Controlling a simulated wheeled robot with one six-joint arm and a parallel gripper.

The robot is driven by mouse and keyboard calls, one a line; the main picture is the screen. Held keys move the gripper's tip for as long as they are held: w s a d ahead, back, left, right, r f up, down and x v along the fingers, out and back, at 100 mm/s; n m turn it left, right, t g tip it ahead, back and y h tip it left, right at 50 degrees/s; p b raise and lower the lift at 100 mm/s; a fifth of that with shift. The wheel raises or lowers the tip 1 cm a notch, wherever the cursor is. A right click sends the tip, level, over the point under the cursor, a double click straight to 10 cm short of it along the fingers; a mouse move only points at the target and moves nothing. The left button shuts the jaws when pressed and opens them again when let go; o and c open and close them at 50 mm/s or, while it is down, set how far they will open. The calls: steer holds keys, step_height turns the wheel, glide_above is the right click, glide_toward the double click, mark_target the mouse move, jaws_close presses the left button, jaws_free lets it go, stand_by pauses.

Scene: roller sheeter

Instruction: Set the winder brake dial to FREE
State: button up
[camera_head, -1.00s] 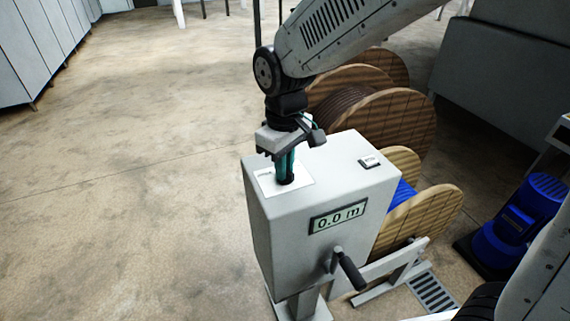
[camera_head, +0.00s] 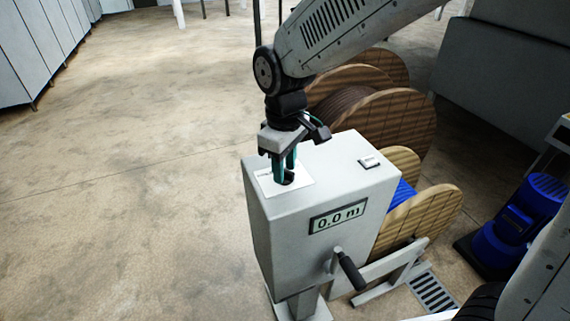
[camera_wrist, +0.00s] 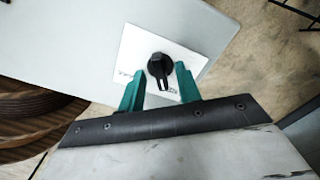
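The winder brake dial is a black knob (camera_wrist: 159,66) on a white label plate (camera_wrist: 190,62), on top of the grey winder box (camera_head: 300,225). In the wrist view the knob's narrow end points down, close to a small printed word at the plate's lower edge. Another small word is at the plate's left. I cannot read either word for certain. My gripper (camera_head: 283,166) is above the dial, with its green fingers apart. In the wrist view the fingers stand on either side of the knob with gaps, and nothing is held between them.
The box front has a display (camera_head: 338,216) reading 0.0 m and a crank handle (camera_head: 349,270). A small switch (camera_head: 370,162) is on the box top at the right. Wooden reels (camera_head: 395,125) stand behind and right of the box. Floor at the left is open.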

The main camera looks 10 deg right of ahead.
mark_target(295, 188)
step_height(295, 188, up, 8)
steer(key=shift+f, duration=0.1)
stand_by(0.5)
stand_by(0.5)
steer(key=s+d+r+m+t, duration=0.1)
steer(key=s+d+m, duration=0.9)
steer(key=s+d, duration=0.9)
steer(key=shift+s+d+r, duration=0.3)
steer(key=shift+s+d, duration=0.05)
steer(key=shift+d, duration=0.55)
